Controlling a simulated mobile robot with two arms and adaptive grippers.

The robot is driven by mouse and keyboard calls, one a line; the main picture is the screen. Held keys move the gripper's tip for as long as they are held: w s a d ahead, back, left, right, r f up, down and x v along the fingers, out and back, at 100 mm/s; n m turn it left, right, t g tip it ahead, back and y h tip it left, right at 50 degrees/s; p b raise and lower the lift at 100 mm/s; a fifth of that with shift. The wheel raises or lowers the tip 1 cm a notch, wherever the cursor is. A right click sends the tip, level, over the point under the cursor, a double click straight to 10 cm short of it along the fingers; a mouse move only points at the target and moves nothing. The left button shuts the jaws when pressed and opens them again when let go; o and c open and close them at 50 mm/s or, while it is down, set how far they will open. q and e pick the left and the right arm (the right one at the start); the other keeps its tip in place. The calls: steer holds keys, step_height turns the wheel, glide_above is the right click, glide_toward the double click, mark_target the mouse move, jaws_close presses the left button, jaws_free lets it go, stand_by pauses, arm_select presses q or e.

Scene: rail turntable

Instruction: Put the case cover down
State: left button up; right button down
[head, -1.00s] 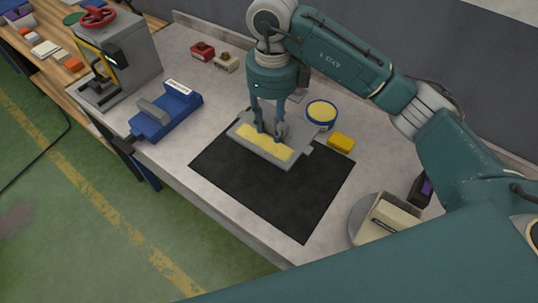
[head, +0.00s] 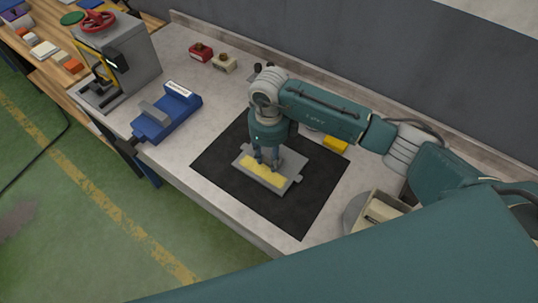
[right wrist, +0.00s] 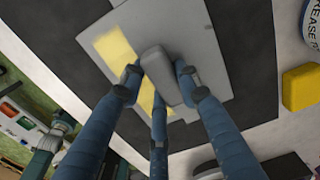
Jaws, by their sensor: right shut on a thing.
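The case cover (head: 292,184) is a flat grey plate with a yellow stripe and a raised grey handle. It is over the black mat (head: 305,220) in the head view, very low; I cannot tell whether it touches the mat. In the right wrist view the cover (right wrist: 205,60) lies beyond my fingers. My right gripper (head: 267,163) is shut on the cover's handle, with its fingers on both sides of it in the right wrist view (right wrist: 160,85). My left gripper is not in view.
A blue vice (head: 166,115) and a grey press with a red wheel (head: 122,60) stand to the left. A yellow block (head: 335,144) lies right of the mat. A grease tub (right wrist: 313,28) and a bin (head: 378,212) are also on the right. The mat's near part is clear.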

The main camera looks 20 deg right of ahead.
mark_target(269, 156)
steer(key=shift+f, duration=0.1)
steer(key=c, duration=1.3)
jaws_free()
steer(key=shift+o, duration=0.2)
steer(key=shift+r, duration=0.25)
step_height(269, 156, up, 12)
steer(key=b, duration=0.4)
steer(key=shift+b, duration=0.3)
steer(key=shift+f, duration=0.1)
